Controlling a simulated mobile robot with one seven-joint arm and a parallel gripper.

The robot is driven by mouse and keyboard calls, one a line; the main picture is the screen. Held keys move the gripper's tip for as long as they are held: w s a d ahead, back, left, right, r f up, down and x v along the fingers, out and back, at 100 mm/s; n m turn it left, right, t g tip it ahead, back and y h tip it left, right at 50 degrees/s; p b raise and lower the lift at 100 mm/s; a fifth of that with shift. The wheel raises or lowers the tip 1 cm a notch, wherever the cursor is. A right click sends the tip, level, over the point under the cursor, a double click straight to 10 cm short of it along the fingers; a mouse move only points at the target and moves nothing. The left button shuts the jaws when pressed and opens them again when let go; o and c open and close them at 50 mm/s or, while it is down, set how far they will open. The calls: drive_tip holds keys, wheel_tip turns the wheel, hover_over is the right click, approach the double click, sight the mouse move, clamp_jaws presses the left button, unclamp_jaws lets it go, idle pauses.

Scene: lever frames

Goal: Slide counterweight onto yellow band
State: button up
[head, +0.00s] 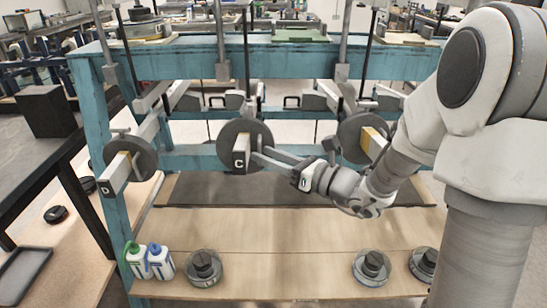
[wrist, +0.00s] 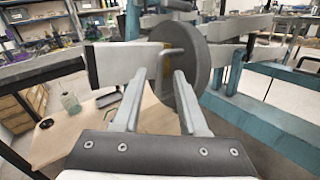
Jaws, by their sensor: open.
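A grey disc counterweight (head: 257,134) sits around the lever marked C (head: 240,163), close to its near end. My gripper (head: 256,158) is at the right side of this disc, fingers pointing left. In the wrist view my open fingers (wrist: 155,78) are apart, with a bent grey handle (wrist: 172,52) between and beyond them, beside the disc (wrist: 190,105). The handle is not gripped. A yellow patch (head: 374,143) shows on the right-hand lever, in front of its own disc (head: 353,137).
Lever D (head: 116,172) with its disc (head: 134,158) stands at the left. My arm partly covers the right-hand lever. A teal frame (head: 190,62) surrounds the levers. Bottles (head: 160,262) and round weights (head: 204,268) stand on the wooden shelf (head: 285,262) below; its middle is clear.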

drive_tip(key=p+v, duration=0.2)
drive_tip(key=v, duration=1.5)
drive_tip(key=shift+s, duration=0.2)
